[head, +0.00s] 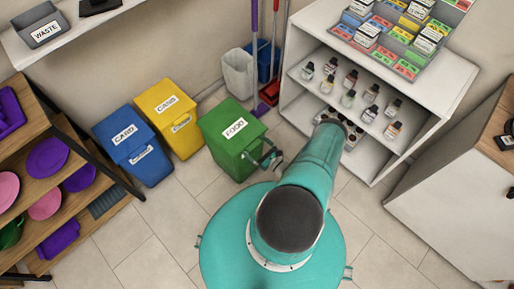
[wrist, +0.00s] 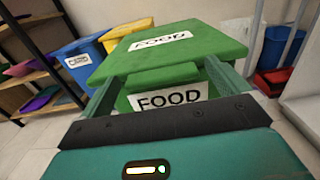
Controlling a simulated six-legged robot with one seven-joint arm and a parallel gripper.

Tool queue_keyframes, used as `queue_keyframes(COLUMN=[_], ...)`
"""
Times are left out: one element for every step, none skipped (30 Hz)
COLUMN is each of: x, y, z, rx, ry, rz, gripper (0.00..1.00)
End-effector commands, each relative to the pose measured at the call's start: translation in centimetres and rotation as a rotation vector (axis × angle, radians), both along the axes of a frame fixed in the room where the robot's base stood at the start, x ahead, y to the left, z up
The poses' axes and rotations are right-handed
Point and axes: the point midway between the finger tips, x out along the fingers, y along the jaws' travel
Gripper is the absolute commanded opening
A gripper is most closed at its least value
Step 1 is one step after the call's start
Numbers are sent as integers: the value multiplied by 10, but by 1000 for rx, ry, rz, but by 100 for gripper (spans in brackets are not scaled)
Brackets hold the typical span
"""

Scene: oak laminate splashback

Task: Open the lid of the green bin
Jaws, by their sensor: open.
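The green bin (head: 227,160) stands on the floor in the middle of the head view, with a lid (head: 228,117) labelled FOOD lying shut on top. In the wrist view the green bin (wrist: 195,50) fills the middle, its lid edge overhanging a front wall with a second FOOD label. My gripper (head: 268,158) is at the bin's front right side in the head view. In the wrist view my gripper (wrist: 158,80) is open, its two fingers apart either side of the front label, near the lid's front edge. I cannot tell whether they touch the bin.
A blue bin (head: 134,145) and a yellow bin (head: 169,116) stand left of the green bin. A white shelf unit (head: 400,65) with bottles is at right, and a wooden shelf (head: 72,195) at left. Mops and buckets (head: 238,75) stand behind. Floor in front is clear.

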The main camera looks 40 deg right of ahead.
Motion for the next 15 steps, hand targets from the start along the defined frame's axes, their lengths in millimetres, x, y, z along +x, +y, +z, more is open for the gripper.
queue_keyframes(x=[1,1,1,1,1,1,1,1,1,1,1,1,1,1,1], y=[0,0,0,0,0,0,0,0,0,0,0,0,0,0,0], z=[0,0,0,0,0,0,0,0,0,0,0,0,0,0,0], rx=[0,0,0,0,0,0,0,0,0,0,0,0,0,0,0], ry=[0,0,0,0,0,0,0,0,0,0,0,0,0,0,0], rz=[0,0,0,0,0,0,0,0,0,0,0,0,0,0,0], gripper=[100,100,100,100,100,100,100,96,88,82,76,69,63,57,49])
